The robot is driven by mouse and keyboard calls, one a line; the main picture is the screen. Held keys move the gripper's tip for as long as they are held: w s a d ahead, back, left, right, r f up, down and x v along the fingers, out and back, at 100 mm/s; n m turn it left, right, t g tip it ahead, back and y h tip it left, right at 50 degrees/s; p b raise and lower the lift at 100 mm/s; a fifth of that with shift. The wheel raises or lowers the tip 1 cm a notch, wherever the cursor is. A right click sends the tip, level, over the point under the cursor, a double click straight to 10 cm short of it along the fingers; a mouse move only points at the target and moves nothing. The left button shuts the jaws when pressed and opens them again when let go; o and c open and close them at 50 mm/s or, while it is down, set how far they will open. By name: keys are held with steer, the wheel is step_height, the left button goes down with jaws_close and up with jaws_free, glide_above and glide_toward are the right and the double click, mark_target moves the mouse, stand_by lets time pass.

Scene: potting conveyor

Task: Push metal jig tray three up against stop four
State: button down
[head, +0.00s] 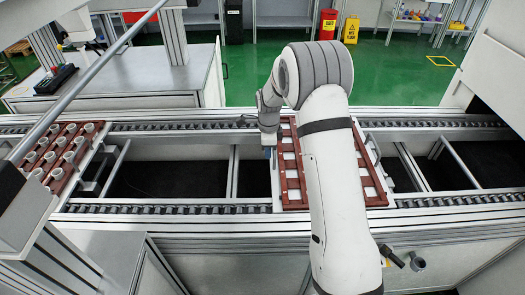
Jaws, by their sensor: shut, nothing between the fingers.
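A reddish-brown tray (294,205) with pale square pockets lies across the conveyor rails at the middle, partly hidden under my arm. No number shows on it, and I cannot tell whether it is metal. My gripper (268,152) points down at this tray's left edge, close to it; whether they touch is unclear. Its fingers are small in view and shut, with nothing held. Metal crossbars span the conveyor, one (374,149) by the tray's right edge and another (459,163) further right. I cannot tell which is stop four.
Another reddish-brown tray (72,137) holding several white cups sits at the far left of the conveyor. A crossbar (115,167) stands right of it. The rails between the two trays are clear. A grey bench (140,85) stands behind at left.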

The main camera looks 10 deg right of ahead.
steer(key=a+r, duration=0.4)
steer(key=r, duration=0.6)
steer(key=s+d+r+n, duration=0.3)
steer(key=s+r+n, duration=0.1)
steer(key=s+r, duration=0.3)
steer(key=s+d+r+n+t, duration=0.1)
steer(key=s+d+n, duration=0.2)
steer(key=s+n, duration=0.4)
steer(key=s+d+r+n+t, duration=0.1)
steer(key=s+d+n, duration=0.2)
steer(key=s+n, duration=0.5)
steer(key=s, duration=1.1)
steer(key=shift+s+d+r+t+b, duration=0.25)
steer(key=shift+t+b, duration=0.05)
steer(key=shift+b, duration=0.1)
